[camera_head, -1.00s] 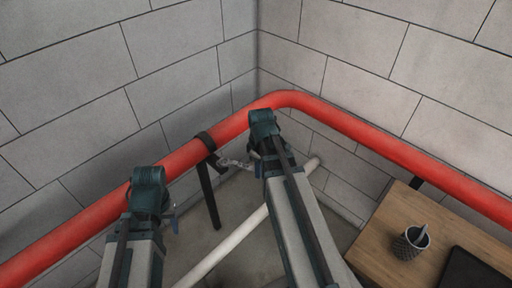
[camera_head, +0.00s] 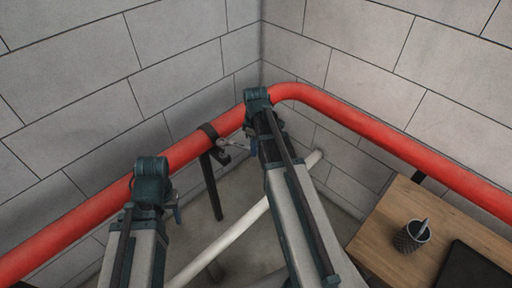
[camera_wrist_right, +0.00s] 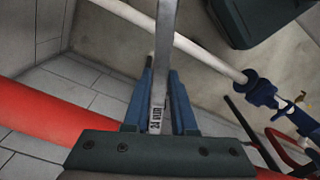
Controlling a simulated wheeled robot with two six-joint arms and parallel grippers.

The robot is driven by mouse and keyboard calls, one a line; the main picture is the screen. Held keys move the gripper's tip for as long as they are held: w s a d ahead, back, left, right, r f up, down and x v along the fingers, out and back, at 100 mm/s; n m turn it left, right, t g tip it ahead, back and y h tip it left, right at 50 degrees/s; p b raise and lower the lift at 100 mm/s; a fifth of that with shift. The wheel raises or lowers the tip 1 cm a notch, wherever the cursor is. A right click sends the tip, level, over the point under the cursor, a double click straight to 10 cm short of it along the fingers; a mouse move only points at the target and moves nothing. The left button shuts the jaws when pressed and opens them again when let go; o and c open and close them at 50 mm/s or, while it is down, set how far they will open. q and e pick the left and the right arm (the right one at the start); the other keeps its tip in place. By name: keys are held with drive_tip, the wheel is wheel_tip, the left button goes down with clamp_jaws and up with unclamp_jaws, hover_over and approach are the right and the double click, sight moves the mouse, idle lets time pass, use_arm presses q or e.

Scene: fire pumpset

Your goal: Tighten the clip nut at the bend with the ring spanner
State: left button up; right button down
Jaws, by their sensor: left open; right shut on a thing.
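A red pipe (camera_head: 330,108) runs along both walls and bends at the corner. A dark clip (camera_head: 208,131) wraps it left of the bend, above a black post (camera_head: 211,185). My right gripper (camera_head: 251,143) is shut on the metal ring spanner (camera_head: 233,146). The spanner's far end lies at or very near the clip; I cannot tell whether it is seated on a nut. The nut is too small to make out. In the right wrist view the spanner's marked shaft (camera_wrist_right: 163,60) stands between the blue fingers (camera_wrist_right: 160,105). My left gripper (camera_head: 175,205) is open and empty, below the pipe.
A wooden table (camera_head: 385,228) at the lower right holds a dark mesh cup (camera_head: 411,236) and a black flat item (camera_head: 475,272). A white pipe (camera_head: 235,230) slants below my arms. Block walls (camera_head: 190,55) close off the corner behind the red pipe.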

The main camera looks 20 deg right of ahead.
drive_tip(key=shift+f+b, duration=1.4)
drive_tip(key=shift+f, duration=0.3)
drive_tip(key=shift+f+b, duration=1.5)
drive_tip(key=shift+r, duration=0.1)
drive_tip(key=s+a+m, duration=0.3)
drive_tip(key=a+m, duration=0.9)
drive_tip(key=a, duration=0.2)
idle(1.0)
drive_tip(key=shift+a+r, duration=0.1)
drive_tip(key=shift+s+d+r+p, duration=0.15)
drive_tip(key=shift+d+p, duration=0.25)
idle(0.9)
drive_tip(key=shift+r, duration=0.1)
